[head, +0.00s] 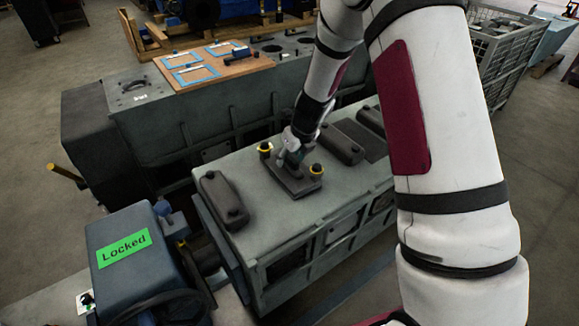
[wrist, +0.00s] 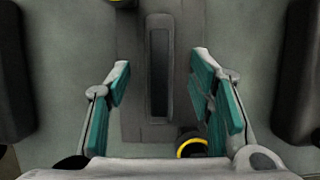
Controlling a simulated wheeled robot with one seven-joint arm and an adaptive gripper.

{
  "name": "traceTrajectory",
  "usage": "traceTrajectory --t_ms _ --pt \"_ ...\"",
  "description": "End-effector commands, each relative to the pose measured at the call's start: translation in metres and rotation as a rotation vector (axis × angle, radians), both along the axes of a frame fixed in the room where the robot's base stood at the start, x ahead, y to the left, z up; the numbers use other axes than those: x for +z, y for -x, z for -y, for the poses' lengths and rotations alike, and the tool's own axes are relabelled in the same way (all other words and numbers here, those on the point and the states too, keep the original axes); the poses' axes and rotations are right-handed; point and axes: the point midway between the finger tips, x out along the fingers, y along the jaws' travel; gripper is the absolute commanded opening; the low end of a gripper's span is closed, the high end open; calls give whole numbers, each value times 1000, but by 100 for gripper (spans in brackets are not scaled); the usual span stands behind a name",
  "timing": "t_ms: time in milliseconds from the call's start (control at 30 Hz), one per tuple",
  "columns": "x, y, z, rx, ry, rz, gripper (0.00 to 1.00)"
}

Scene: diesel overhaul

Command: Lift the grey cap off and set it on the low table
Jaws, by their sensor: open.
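The grey cap (head: 298,183) sits on top of the nearer grey-green engine block, between two black knobs with yellow rings (head: 265,149) (head: 315,170). In the wrist view the cap (wrist: 133,120) is a dark grey plate with a raised, narrow handle (wrist: 160,65). My gripper (head: 291,160) is over the cap, pointing down. In the wrist view its teal-padded fingers (wrist: 161,75) are apart, one on each side of the handle, with gaps showing. One knob (wrist: 193,147) shows close to the right finger. I cannot tell which surface is the low table.
Dark rounded covers (head: 222,200) (head: 342,145) flank the cap on the block. Behind stands a longer grey block bearing a wooden board (head: 238,70) with blue-outlined areas. A blue machine with a green "Locked" sign (head: 124,248) is at front left. A wire crate (head: 500,50) stands back right.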

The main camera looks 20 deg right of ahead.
Motion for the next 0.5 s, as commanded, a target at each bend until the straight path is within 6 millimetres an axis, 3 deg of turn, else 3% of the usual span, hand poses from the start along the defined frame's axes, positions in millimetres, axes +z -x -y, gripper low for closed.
traceTrajectory --t_ms 133,400,500 --pt "-12 -6 -2 1 0 1 48" --pt "-14 -7 -2 1 1 2 48" --pt "-14 -7 -2 1 1 2 28"
